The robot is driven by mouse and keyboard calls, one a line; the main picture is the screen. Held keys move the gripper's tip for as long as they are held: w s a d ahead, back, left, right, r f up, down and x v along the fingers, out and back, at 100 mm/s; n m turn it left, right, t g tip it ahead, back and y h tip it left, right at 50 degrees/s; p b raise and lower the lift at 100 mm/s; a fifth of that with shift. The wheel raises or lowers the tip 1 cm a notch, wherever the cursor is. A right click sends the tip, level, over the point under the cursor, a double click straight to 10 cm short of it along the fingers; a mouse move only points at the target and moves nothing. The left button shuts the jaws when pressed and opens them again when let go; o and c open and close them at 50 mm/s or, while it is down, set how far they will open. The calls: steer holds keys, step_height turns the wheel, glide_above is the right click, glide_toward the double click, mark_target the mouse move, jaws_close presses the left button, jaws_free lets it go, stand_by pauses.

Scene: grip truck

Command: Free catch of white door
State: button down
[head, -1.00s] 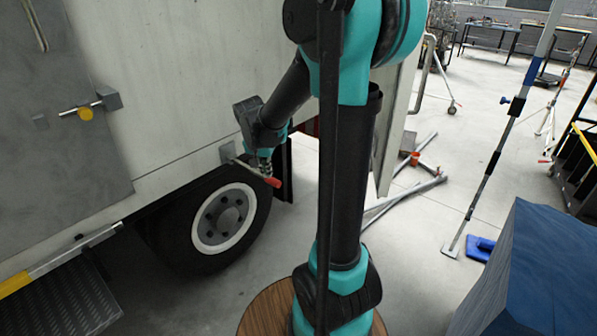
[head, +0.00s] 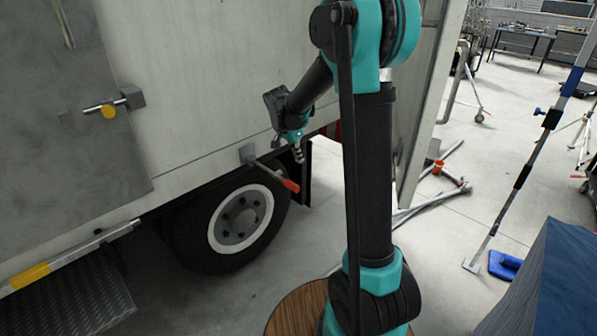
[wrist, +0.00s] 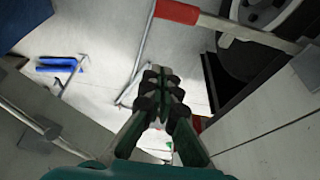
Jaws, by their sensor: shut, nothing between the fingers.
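The catch is a metal bracket with a red-handled lever (head: 275,175) on the lower edge of the truck's pale side, above the wheel. The lever slants down to the right. In the wrist view its red grip (wrist: 176,12) and rod cross the top, beyond the fingertips. My gripper (head: 299,157) is shut and empty, pointing down just above and right of the red grip. The wrist view shows its fingers closed together (wrist: 162,80), apart from the lever. A white door panel (head: 432,100) stands swung out to the right behind my arm, partly hidden by it.
The wheel (head: 241,220) and a step (head: 70,295) lie below. Loose poles (head: 435,200), a blue-footed stand (head: 505,264) and a dark blue block (head: 550,285) occupy the right floor.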

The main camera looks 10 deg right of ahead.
step_height(320, 180, down, 10)
steer(key=shift+s+a+r, duration=0.15)
steer(key=shift+s+a, duration=0.05)
steer(key=shift+a, duration=0.05)
stand_by(0.4)
steer(key=shift+a, duration=0.15)
